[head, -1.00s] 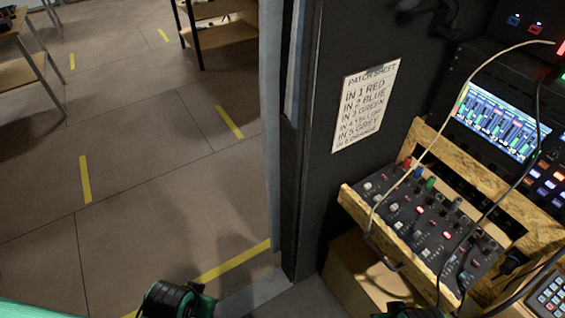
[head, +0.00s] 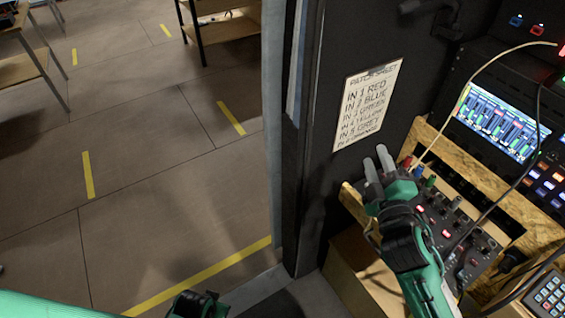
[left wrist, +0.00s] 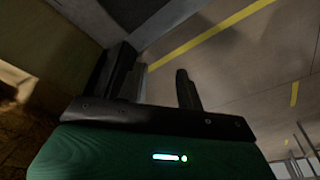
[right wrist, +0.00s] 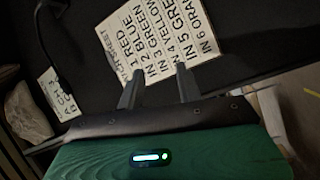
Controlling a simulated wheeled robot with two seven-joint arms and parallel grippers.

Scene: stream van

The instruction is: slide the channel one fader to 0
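The black mixer panel (head: 455,228) sits in a wooden chipboard frame at the right of the head view. It carries several knobs, lit red buttons and coloured plugs; I cannot tell which control is the channel one fader. My right gripper (head: 376,157) is over the panel's left end, fingers pointing toward the wall, hiding that part. It is open and empty; in the right wrist view its fingers (right wrist: 159,69) stand apart before the patch sheet. My left gripper (left wrist: 161,70) is open and empty above the floor; in the head view only part shows at the bottom edge.
The patch sheet (head: 367,104) is on the dark wall behind the right gripper. A lit screen (head: 500,122) stands behind the panel. A pale cable and a black cable (head: 541,100) hang across the panel. A keypad (head: 549,295) is at the lower right.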

